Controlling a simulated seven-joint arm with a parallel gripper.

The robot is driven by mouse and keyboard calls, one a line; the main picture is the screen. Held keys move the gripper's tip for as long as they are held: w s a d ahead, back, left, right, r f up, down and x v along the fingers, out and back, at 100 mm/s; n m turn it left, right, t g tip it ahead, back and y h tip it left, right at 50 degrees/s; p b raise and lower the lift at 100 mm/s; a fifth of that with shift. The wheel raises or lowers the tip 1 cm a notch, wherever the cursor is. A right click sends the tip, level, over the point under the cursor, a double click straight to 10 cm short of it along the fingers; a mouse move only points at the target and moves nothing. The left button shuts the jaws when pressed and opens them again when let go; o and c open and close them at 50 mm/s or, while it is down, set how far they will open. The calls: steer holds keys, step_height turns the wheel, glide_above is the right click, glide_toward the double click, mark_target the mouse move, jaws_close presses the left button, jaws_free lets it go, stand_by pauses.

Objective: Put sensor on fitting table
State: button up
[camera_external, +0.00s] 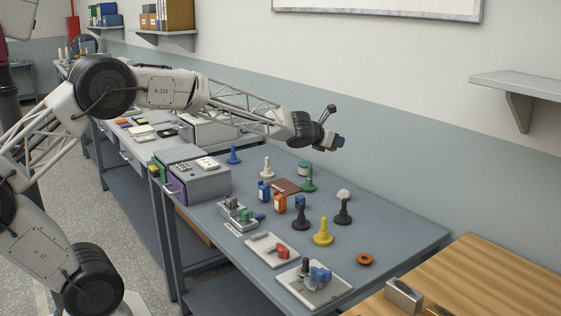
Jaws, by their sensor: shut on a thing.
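My gripper (327,135) is in the air above the far side of the grey workbench (395,232), near the wall. It is shut on a small dark blue piece with an orange-brown part (338,143). This piece may be the sensor, but it is too small to tell. It is clear of the bench top. A light wooden table (500,272) stands at the bottom right, past the grey bench's end. I cannot tell which of these tables is the fitting table.
Several coloured pegs stand on the bench, including a yellow one (322,232), a green one (308,180) and a black one (343,211). White plates with fittings (335,293) lie near the front edge. A metal block (403,296) is on the wooden table.

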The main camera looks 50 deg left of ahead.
steer(key=shift+s+d+f, duration=0.2)
steer(key=shift+s+d, duration=0.05)
steer(key=shift+d, duration=0.7)
steer(key=shift+s+d+f, duration=0.25)
steer(key=shift+d, duration=0.65)
steer(key=shift+s+d+f, duration=0.2)
steer(key=shift+s+d, duration=0.05)
steer(key=shift+d, duration=0.7)
steer(key=shift+r, duration=0.15)
step_height(320, 180, up, 5)
steer(key=shift+f, duration=0.15)
steer(key=shift+w+d+f+n+y, duration=0.1)
steer(key=shift+w+d+n+y, duration=0.2)
steer(key=shift+y, duration=0.1)
